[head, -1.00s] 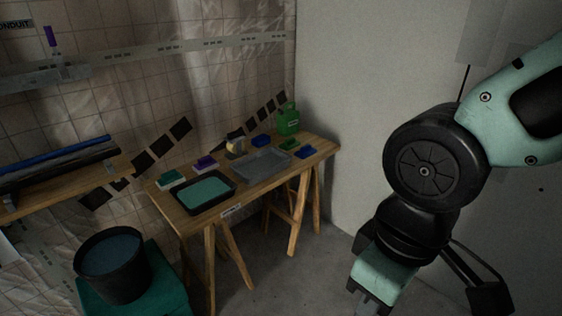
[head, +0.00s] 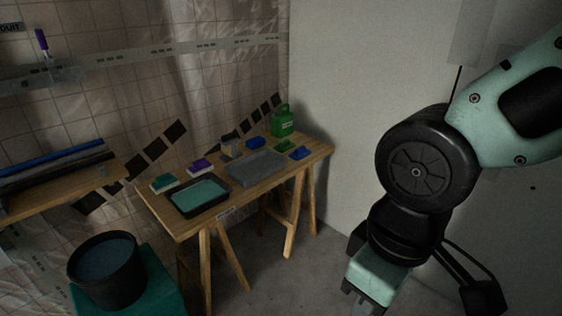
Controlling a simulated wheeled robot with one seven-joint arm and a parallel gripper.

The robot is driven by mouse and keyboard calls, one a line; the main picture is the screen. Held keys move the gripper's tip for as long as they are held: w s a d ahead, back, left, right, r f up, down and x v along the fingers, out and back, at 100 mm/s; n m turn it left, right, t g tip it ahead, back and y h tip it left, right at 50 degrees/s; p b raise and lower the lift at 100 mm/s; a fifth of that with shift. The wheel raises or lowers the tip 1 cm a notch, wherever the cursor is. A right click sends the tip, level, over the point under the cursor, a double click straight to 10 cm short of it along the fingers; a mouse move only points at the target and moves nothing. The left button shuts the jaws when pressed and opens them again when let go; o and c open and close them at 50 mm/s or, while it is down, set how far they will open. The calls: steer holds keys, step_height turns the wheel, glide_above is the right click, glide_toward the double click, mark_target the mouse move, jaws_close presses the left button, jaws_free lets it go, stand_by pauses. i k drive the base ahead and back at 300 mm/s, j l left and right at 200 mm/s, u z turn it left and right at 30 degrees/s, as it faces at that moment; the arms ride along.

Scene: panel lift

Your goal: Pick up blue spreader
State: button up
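A small flat blue piece (head: 300,153), which looks like the blue spreader, lies at the right front corner of the wooden trestle table (head: 320,150). A similar flat green piece (head: 287,145) lies just behind it. A thicker blue block (head: 256,142) sits farther back on the table. My gripper (head: 357,308) is at the bottom edge of the view, right of the table and apart from everything on it. Its fingertips are cut off by the frame, so its opening is unclear.
The table also holds a grey tray (head: 256,168), a black tray with teal contents (head: 199,197), a green jug (head: 283,121) and green and purple blocks. A black bucket (head: 107,272) stands front left. A plain wall (head: 345,90) is close behind the arm.

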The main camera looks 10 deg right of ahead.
mark_target(301, 152)
steer(key=i+z, duration=0.1)
steer(key=i, duration=0.6)
steer(key=i+z, duration=0.15)
steer(key=i, duration=0.5)
steer(key=i+j+z, duration=0.1)
steer(key=i, duration=0.55)
steer(key=i+j+z, duration=0.1)
steer(key=i+j, duration=0.15)
steer(key=i, duration=0.45)
